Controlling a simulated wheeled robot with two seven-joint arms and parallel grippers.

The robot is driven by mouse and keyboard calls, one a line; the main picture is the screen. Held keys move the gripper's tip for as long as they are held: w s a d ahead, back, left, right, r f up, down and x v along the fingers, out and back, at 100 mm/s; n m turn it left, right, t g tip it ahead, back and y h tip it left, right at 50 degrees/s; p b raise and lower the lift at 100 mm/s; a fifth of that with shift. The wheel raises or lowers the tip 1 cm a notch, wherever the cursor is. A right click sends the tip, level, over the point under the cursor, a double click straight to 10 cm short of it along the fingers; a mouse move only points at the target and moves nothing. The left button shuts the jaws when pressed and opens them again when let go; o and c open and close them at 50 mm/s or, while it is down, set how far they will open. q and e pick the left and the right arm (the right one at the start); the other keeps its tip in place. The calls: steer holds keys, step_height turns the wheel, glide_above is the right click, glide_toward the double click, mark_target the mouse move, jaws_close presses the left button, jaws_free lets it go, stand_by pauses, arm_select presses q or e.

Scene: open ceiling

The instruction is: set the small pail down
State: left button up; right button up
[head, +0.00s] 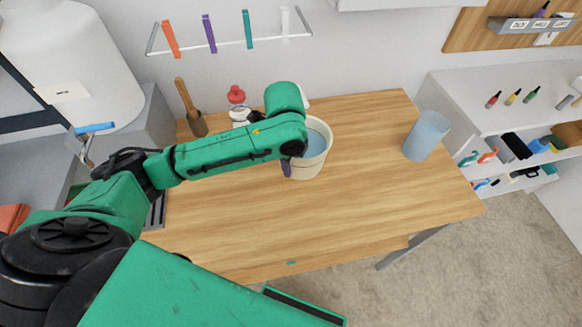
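The small pail (318,166) is cream-coloured, with blue inside it. It appears upright at the middle of the wooden table (370,205). My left arm comes in from the left and its wrist bends down at the pail's left rim. My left gripper (287,167) is at the pail's left side, mostly hidden behind the wrist, with a small dark purple part showing against the wall. I cannot tell whether its fingers are closed, or whether the pail's base touches the table. My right gripper is not in view.
A translucent blue container (426,136) stands at the table's right. A wooden pestle-like tool (190,108) and a red-capped bottle (237,98) stand at the back left. A large white tank (68,60) is left of the table. The table's front and right-centre are clear.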

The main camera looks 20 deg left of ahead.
arm_select(q)
step_height(320, 180, up, 10)
steer(key=s, duration=0.1)
steer(key=shift+f, duration=0.25)
